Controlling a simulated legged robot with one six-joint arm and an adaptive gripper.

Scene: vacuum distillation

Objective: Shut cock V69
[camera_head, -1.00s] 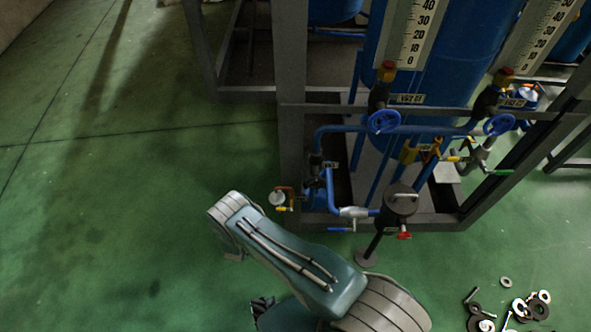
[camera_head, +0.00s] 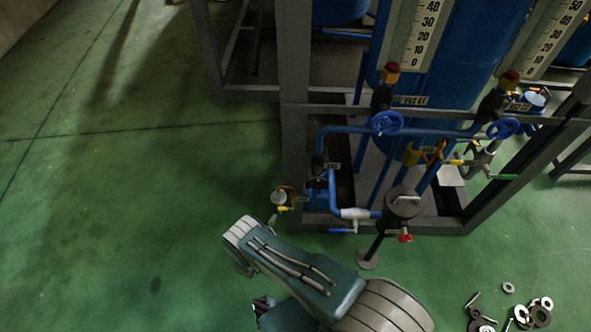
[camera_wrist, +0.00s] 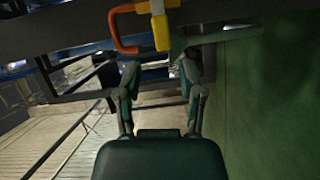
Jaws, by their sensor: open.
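A small cock with a yellow lever (camera_head: 284,208) and an orange-red curved part (camera_head: 291,191) sits at the lower left corner of the rig in the head view. I cannot read a label on it, so I cannot confirm it is V69. In the wrist view the yellow lever (camera_wrist: 161,32) hangs down beside the orange curved part (camera_wrist: 122,28). My gripper (camera_wrist: 160,72) is open and empty, its two fingers spread. The lever shows just beyond the fingertips, between their lines; I see no clear contact. In the head view my arm mostly hides the gripper.
Blue pipes with blue handwheels (camera_head: 386,122) run along the grey frame. A dark round vessel (camera_head: 402,203) on a stand with a red knob is right of the cock. Loose washers and bolts (camera_head: 520,312) lie at lower right. Green floor at left is clear.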

